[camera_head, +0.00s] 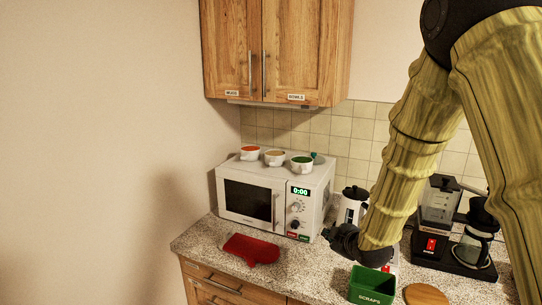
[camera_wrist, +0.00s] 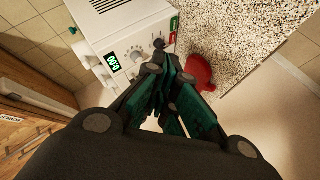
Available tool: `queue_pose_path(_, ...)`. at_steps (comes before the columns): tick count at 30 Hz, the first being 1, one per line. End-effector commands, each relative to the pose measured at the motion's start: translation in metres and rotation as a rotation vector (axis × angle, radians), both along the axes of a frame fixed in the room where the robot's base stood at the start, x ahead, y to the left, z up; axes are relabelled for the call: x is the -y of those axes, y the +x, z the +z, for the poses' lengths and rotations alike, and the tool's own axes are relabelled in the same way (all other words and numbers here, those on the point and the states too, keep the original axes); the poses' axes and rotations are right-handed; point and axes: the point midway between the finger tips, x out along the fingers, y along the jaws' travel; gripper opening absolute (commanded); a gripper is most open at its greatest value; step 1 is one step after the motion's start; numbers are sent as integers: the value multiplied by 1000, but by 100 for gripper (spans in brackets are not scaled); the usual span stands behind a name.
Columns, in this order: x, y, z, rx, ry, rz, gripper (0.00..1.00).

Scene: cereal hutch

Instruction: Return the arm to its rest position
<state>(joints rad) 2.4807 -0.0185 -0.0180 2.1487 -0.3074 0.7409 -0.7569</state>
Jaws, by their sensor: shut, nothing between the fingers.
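My arm reaches down from the upper right in the head view, with a yellow wood-like covering. My gripper (camera_head: 330,234) is beside the lower right front of the white microwave (camera_head: 228,163), above the counter. In the wrist view my gripper (camera_wrist: 161,72) has its fingers drawn together with nothing between them. The microwave also shows in the wrist view (camera_wrist: 100,22), close to the gripper's left. Whether the fingertips touch the microwave is not clear. The microwave door is shut and its display reads 0:00.
A red mitt (camera_head: 250,249) lies on the speckled counter (camera_head: 205,236). Small bowls (camera_head: 301,163) stand on the microwave. A kettle (camera_head: 351,206), a green scraps bin (camera_head: 371,285) and a coffee maker (camera_head: 474,249) are near my arm. A wooden cabinet (camera_head: 284,40) hangs above; the left side is bare wall.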

Motion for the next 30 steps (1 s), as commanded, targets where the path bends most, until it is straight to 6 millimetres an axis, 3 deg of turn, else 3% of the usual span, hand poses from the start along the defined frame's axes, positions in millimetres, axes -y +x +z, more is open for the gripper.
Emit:
queue_pose_path(1,2,-10,-27,-42,23,-22,0)
queue_pose_path(3,4,-23,-57,-93,55,-52,0)
queue_pose_path(8,9,-58,-121,-209,124,-130,0)
queue_pose_path(15,17,-120,-213,-384,217,-264,0)
queue_pose_path(23,25,-202,-301,-571,299,-430,0)
queue_pose_path(30,32,-287,-368,-736,354,-605,0)
